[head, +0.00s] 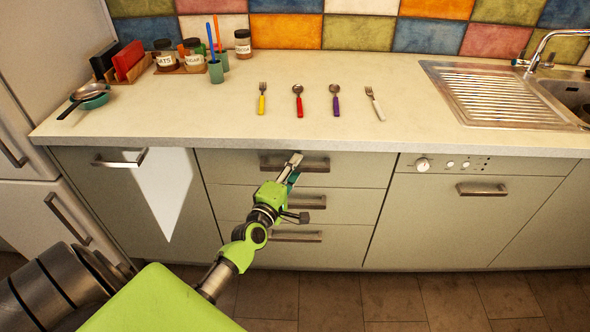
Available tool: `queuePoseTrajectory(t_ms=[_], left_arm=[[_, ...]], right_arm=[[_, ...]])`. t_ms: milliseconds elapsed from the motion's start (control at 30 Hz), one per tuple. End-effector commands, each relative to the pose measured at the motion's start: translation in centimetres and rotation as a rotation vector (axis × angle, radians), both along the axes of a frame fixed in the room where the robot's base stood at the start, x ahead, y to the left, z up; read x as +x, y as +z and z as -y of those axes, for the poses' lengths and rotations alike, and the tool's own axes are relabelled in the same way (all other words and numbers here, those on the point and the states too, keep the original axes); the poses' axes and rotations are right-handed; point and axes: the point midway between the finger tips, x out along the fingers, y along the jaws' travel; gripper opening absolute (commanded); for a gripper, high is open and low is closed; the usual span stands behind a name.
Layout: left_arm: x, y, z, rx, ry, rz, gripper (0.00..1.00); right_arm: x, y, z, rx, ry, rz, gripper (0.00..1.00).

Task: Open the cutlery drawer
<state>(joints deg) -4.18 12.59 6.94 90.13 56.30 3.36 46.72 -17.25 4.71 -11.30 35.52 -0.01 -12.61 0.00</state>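A stack of three drawers sits under the counter in the head view, each with a dark metal bar handle. The top drawer (347,172) looks closed, its front flush with the fronts beside it. Its handle (318,165) is partly covered by my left gripper (294,162). No label shows which drawer is for cutlery. My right gripper is out of view.
A yellow fork (262,100), red spoon (298,102), purple spoon (335,101) and white fork (375,104) lie on the counter (200,118). Jars stand at the back left, a sink (495,92) at right. The dishwasher (455,215) is closed. The floor before the drawers shows clear at right.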

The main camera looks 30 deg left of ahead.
Motion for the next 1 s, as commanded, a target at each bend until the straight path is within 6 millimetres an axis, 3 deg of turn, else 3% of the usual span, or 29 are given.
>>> queuePoseTrajectory(t_ms=[200,333,667,1000], left_arm=[[0.0,0.0,0.0,0.0,0.0,0.0,0.32],[0.0,0.0,0.0,0.0,0.0,0.0,0.0],[-0.5,0.0,0.4,-0.001,-0.001,-0.001,0.0],[-4.8,0.0,3.5,-0.004,-0.003,-0.006,0.0]], right_arm=[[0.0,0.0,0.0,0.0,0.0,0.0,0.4],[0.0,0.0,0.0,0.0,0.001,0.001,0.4],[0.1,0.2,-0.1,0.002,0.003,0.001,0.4],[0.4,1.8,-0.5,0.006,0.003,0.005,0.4]])
